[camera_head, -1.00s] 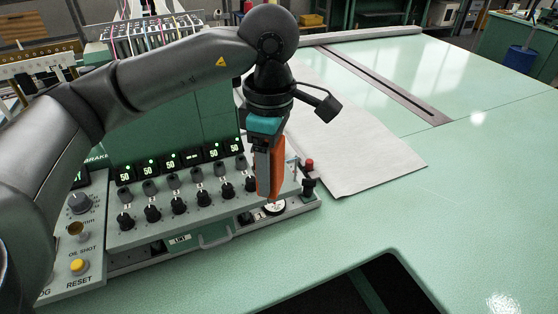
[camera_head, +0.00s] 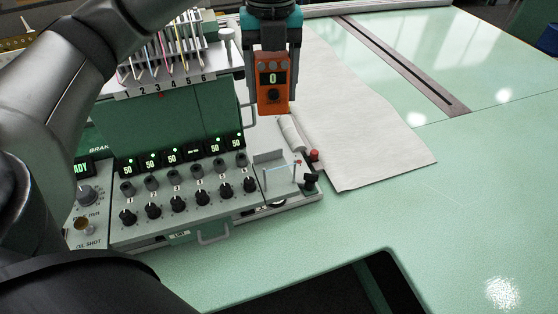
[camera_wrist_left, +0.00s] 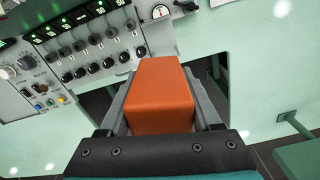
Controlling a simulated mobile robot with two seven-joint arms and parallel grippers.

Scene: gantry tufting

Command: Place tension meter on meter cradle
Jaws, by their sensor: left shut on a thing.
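The tension meter is an orange box (camera_head: 273,104) with a dark display reading 0 and a dark knob. My left gripper (camera_head: 272,68) is shut on it and holds it upright in the air, beyond the right end of the control panel. In the left wrist view the meter's plain orange side (camera_wrist_left: 163,95) sits between the two fingers. A small grey open bracket (camera_head: 268,157) at the panel's right end looks like the meter cradle, but I cannot be sure. The meter is above and behind it, apart from it. My right gripper is not in view.
The control panel (camera_head: 185,200) with knobs and lit displays stands left of the bracket. A white roll (camera_head: 291,134) and a red-topped post (camera_head: 314,156) are close by. White cloth (camera_head: 365,150) lies on the green table, which has a dark opening in front.

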